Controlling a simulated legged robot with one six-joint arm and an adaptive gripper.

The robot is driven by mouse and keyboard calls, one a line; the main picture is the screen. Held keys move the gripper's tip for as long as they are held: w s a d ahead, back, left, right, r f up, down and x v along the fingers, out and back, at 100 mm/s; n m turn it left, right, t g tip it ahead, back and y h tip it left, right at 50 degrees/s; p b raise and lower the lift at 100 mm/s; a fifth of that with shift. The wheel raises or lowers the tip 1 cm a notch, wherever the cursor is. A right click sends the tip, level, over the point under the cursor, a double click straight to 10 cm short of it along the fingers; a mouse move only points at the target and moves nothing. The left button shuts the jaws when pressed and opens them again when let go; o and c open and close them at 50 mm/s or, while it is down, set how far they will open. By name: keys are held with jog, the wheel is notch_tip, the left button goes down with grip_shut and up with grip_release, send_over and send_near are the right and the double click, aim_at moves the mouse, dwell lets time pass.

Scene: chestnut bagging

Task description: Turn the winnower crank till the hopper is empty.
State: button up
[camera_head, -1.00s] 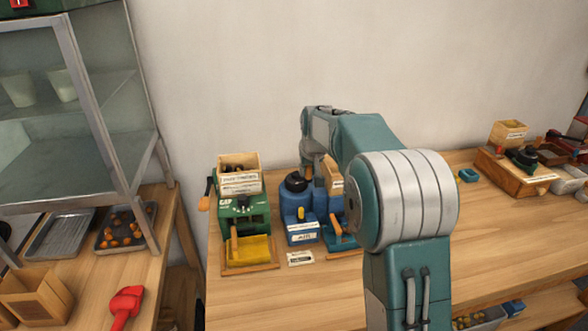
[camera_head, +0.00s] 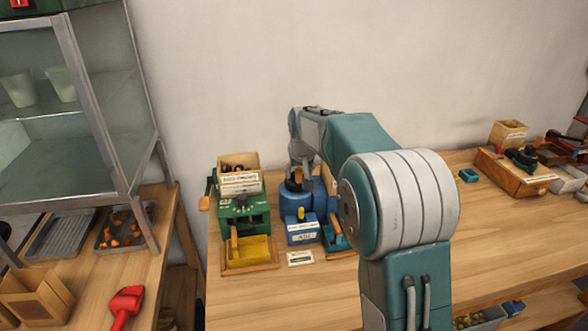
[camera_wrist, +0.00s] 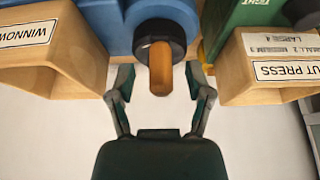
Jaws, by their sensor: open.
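The blue winnower (camera_head: 299,212) stands on the bench, with a yellow lever and a white label on its front. Its wooden crank handle (camera_wrist: 160,68) sticks out of a black hub (camera_wrist: 158,38) in the wrist view. My gripper (camera_wrist: 159,82) is open, with one finger on each side of the handle's end and a gap on both sides. In the head view my gripper is over the machine's top, mostly hidden by my wrist. The wooden hopper (camera_wrist: 60,55), labelled "WINNOW...", is at the left of the wrist view. I cannot see what is in it.
The green nut press (camera_head: 240,214) with its wooden box (camera_head: 240,180) stands close on the left. A yellow tray (camera_head: 249,252) lies before it. A metal-framed cabinet (camera_head: 75,80) is further left. The bench to the right is mostly clear up to a wooden device (camera_head: 515,175).

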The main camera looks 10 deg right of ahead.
jog(key=shift+r, duration=3.5)
grip_shut()
jog(key=shift+s+r, duration=0.1)
jog(key=shift+s, duration=0.1)
jog(key=s+r, duration=0.4)
jog(key=s, duration=0.6)
jog(key=s+f, duration=0.3)
jog(key=s, duration=1.1)
jog(key=s+f+t, duration=0.1)
jog(key=s+f, duration=0.2)
jog(key=s, duration=1.1)
jog(key=shift+s+f, duration=0.3)
jog(key=shift+s, duration=0.05)
